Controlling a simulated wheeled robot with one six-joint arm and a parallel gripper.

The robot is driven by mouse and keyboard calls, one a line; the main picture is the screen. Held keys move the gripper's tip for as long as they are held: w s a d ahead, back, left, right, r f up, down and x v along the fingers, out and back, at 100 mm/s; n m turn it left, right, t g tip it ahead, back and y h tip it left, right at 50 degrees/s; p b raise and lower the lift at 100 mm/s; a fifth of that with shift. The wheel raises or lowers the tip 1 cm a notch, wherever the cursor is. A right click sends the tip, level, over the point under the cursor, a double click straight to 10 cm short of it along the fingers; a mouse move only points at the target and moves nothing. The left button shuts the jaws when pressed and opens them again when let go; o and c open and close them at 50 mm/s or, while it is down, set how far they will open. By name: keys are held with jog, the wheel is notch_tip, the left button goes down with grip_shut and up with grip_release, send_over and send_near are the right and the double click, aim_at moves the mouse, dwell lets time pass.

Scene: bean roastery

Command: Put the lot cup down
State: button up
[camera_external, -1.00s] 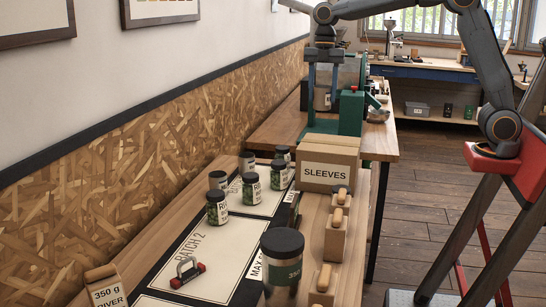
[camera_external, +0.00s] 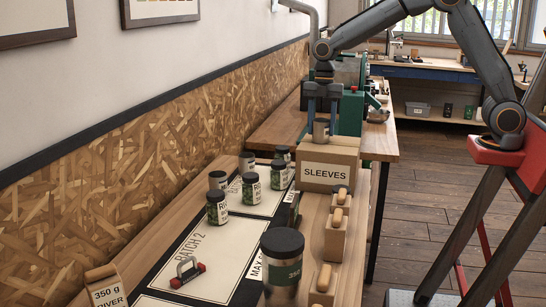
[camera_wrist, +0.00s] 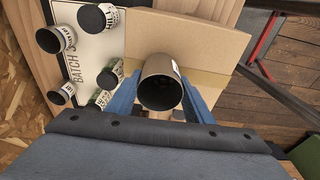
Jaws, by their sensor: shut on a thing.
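The lot cup (camera_external: 321,132) is a small grey-brown metal cup, upright in the external view. My gripper (camera_external: 321,120) is shut on it, with a blue finger on each side. The cup is over or on the top of the cardboard SLEEVES box (camera_external: 327,173); I cannot tell whether its base touches. In the wrist view, the cup (camera_wrist: 160,82) shows its dark open mouth between the fingers, with the box (camera_wrist: 205,42) behind it.
Several lidded jars stand on a labelled mat (camera_external: 262,208) left of the box. Wooden-handled blocks (camera_external: 336,240) and a large dark-lidded jar (camera_external: 282,262) stand in front. A green machine (camera_external: 351,112) is behind. A small red-based handle (camera_external: 187,272) lies on the BATCH 2 mat (camera_external: 225,250).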

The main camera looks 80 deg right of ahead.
jog(key=shift+f, duration=0.1)
jog(key=o, duration=1.1)
jog(key=r+b, duration=0.1)
jog(key=r, duration=0.3)
jog(key=d+r+b, duration=0.1)
jog(key=r, duration=0.3)
jog(key=d+r+b, duration=0.1)
jog(key=r, duration=0.3)
jog(key=shift+r, duration=0.1)
